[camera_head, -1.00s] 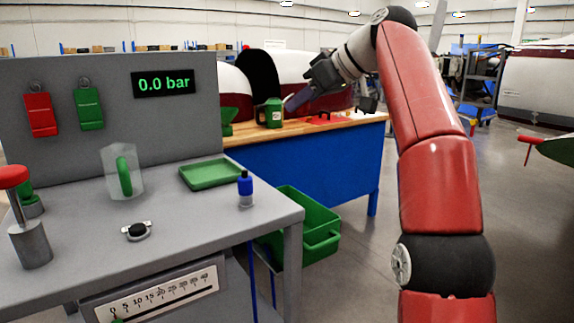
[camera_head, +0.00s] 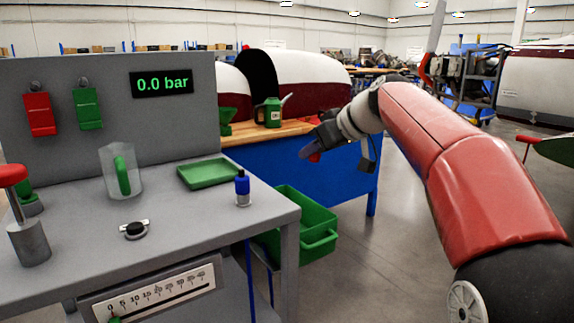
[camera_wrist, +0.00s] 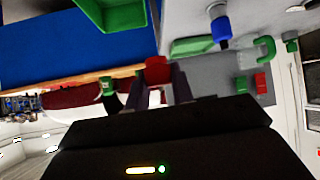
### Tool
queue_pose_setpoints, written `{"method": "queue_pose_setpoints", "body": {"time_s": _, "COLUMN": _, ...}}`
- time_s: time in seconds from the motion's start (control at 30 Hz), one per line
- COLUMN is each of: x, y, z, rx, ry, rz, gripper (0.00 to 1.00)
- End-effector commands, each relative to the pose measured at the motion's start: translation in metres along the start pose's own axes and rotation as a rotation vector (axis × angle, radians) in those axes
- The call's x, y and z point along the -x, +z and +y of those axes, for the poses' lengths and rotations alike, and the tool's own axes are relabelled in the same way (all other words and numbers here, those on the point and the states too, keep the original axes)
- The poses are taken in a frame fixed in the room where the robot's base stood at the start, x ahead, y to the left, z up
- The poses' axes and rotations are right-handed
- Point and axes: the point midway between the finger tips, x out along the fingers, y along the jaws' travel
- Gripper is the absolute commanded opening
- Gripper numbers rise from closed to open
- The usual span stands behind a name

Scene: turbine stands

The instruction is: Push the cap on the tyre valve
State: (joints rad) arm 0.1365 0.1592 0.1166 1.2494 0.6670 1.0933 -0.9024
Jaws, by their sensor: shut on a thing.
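My gripper (camera_head: 306,153) is shut on a small red cap-like piece (camera_head: 315,157), held in the air in front of the blue-sided table. In the wrist view the red piece (camera_wrist: 157,69) sits between the two fingers of my gripper (camera_wrist: 156,80). I cannot tell for sure that it is the valve cap. I cannot make out a tyre valve in either view. A small dark round fitting with silver ends (camera_head: 134,230) lies on the grey bench (camera_head: 190,222), well left of my gripper.
A blue-capped bottle (camera_head: 243,188), green tray (camera_head: 210,173) and clear jug (camera_head: 120,172) stand on the bench. A green bin (camera_head: 318,238) is below my gripper. A red-knobbed post (camera_head: 28,240) is at left.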

Motion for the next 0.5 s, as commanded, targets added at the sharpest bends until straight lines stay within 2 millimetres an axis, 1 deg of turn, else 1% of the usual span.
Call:
{"method": "queue_pose_setpoints", "body": {"time_s": 0.03, "x": -0.008, "y": 0.017, "z": 0.003, "rx": -0.024, "ry": 0.025, "rz": -0.006, "gripper": 0.00}}
{"method": "queue_pose_setpoints", "body": {"time_s": 0.17, "x": -0.036, "y": 0.063, "z": 0.016, "rx": -0.092, "ry": 0.113, "rz": -0.008, "gripper": 0.00}}
{"method": "queue_pose_setpoints", "body": {"time_s": 0.2, "x": -0.046, "y": 0.079, "z": 0.021, "rx": -0.115, "ry": 0.142, "rz": -0.009, "gripper": 0.00}}
{"method": "queue_pose_setpoints", "body": {"time_s": 0.27, "x": -0.060, "y": 0.103, "z": 0.028, "rx": -0.151, "ry": 0.188, "rz": -0.009, "gripper": 0.00}}
{"method": "queue_pose_setpoints", "body": {"time_s": 0.3, "x": -0.070, "y": 0.120, "z": 0.033, "rx": -0.175, "ry": 0.220, "rz": -0.012, "gripper": 0.00}}
{"method": "queue_pose_setpoints", "body": {"time_s": 0.47, "x": -0.105, "y": 0.176, "z": 0.051, "rx": -0.262, "ry": 0.332, "rz": -0.010, "gripper": 0.00}}
{"method": "queue_pose_setpoints", "body": {"time_s": 0.5, "x": -0.112, "y": 0.190, "z": 0.055, "rx": -0.282, "ry": 0.360, "rz": -0.012, "gripper": 0.00}}
